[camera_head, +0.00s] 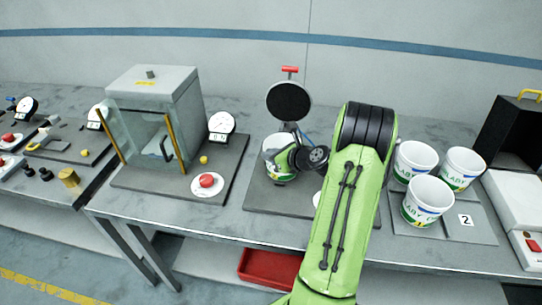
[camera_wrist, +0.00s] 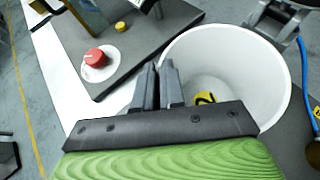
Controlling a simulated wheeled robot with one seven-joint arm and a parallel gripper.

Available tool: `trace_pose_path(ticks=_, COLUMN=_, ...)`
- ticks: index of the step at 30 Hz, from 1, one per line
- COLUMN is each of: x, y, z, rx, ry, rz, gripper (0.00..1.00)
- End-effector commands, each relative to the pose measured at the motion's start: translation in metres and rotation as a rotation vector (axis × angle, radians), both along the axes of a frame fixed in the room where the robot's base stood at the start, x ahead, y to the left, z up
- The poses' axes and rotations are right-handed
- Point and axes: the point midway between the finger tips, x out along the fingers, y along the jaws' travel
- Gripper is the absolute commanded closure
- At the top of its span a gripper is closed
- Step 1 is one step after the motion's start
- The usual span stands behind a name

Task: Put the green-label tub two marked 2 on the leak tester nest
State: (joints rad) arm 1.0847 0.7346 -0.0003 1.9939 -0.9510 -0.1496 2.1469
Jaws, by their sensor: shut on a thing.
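My gripper (camera_wrist: 168,85) is shut on the wall of a white tub (camera_wrist: 232,60), one finger inside the rim and one outside. In the head view this tub (camera_head: 270,145), with a green and blue label partly hidden by my gripper, is upright over the grey base plate (camera_head: 262,198) of the middle station, below and in front of its round black disc (camera_head: 289,101). A yellow patch with a dark mark like a 2 (camera_wrist: 205,97) shows inside the tub. This station looks like the leak tester; its nest is hidden. I cannot tell whether the tub touches it.
Several white tubs (camera_head: 429,199) stand on a grey tray (camera_head: 480,226) with a card marked 2 (camera_head: 466,220). A glass-doored chamber (camera_head: 155,118), a gauge (camera_head: 222,123) and a red button (camera_head: 207,180) are left. A blue hose (camera_wrist: 305,75) runs close to the tub's right.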

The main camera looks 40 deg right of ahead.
Motion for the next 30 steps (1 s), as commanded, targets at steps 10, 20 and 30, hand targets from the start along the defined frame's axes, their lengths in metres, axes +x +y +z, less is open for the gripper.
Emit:
trace_pose_path(ticks=10, x=0.0, y=0.0, z=-0.001, rx=0.001, ry=0.0, rz=0.0, gripper=0.65)
trace_pose_path(ticks=20, x=-0.006, y=-0.001, z=0.004, rx=0.0, ry=0.001, rz=-0.004, gripper=0.65)
trace_pose_path(ticks=30, x=-0.081, y=-0.006, z=0.045, rx=-0.001, ry=0.0, rz=-0.006, gripper=0.65)
